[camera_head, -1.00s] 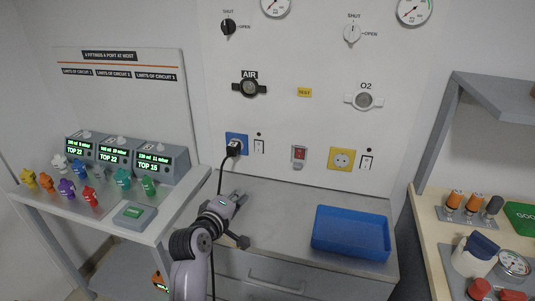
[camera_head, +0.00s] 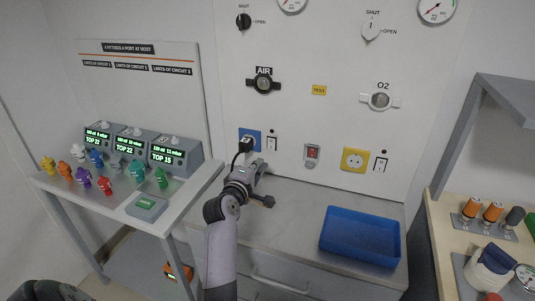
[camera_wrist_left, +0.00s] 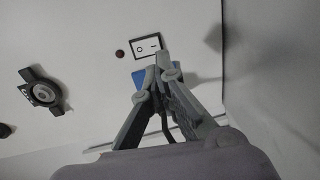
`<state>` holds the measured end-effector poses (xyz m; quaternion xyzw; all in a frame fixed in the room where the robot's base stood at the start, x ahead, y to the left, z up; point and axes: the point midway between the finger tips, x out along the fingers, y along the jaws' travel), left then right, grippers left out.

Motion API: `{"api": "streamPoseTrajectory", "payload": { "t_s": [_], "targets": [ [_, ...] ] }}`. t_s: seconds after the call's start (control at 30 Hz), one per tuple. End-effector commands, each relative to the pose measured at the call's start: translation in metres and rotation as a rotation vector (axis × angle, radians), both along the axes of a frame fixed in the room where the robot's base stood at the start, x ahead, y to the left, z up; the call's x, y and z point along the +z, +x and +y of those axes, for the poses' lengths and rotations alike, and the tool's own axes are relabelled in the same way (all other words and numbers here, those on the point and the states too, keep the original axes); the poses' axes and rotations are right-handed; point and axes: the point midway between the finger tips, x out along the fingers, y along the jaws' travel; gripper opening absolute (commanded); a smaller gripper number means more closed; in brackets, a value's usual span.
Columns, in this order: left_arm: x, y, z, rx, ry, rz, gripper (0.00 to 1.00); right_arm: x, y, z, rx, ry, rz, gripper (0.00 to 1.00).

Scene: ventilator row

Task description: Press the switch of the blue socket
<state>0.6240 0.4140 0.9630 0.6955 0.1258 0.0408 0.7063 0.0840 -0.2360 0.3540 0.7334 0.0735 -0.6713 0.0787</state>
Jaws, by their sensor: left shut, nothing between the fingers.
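The blue socket (camera_head: 251,136) is on the back wall, with a black plug (camera_head: 244,146) and cable in it. Its white rocker switch (camera_head: 272,143) is just to its right, below a small dark round dot. My left gripper (camera_head: 260,163) is shut and empty, below the socket and switch. In the left wrist view the switch (camera_wrist_left: 148,46) shows its rocker marks, and the blue socket (camera_wrist_left: 139,77) is partly hidden behind my fingers. The shut fingertips (camera_wrist_left: 164,60) overlap the switch's lower right edge; I cannot tell whether they touch it. My right gripper is not in view.
A blue tray (camera_head: 360,236) stands on the counter. The AIR valve (camera_head: 264,85) is above. The counter between gripper and tray is clear.

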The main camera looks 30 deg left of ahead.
Motion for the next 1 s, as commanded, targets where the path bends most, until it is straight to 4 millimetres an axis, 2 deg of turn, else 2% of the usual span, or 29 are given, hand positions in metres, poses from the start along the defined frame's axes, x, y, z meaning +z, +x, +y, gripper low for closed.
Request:
{"api": "streamPoseTrajectory", "payload": {
  "t_s": [0.03, 0.2, 0.4, 0.6, 0.9, 1.0],
  "targets": [
    [0.0, 0.012, 0.003, -0.001, 0.001, 0.0, 0.0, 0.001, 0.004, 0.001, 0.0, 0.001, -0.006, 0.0],
    [-0.005, 0.044, 0.011, -0.001, 0.001, 0.001, 0.0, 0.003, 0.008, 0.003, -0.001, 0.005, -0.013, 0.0],
    [-0.008, 0.069, 0.016, -0.001, 0.0, 0.001, 0.0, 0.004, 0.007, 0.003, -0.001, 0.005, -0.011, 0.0],
    [-0.009, 0.077, 0.019, 0.0, 0.001, 0.0, 0.0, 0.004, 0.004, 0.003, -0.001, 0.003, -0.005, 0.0],
    [-0.01, 0.078, 0.018, 0.0, 0.001, 0.0, 0.0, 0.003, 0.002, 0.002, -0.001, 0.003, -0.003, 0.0],
    [-0.013, 0.078, 0.019, -0.001, 0.003, -0.008, 0.0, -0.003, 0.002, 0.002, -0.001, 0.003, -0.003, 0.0]
  ]
}}
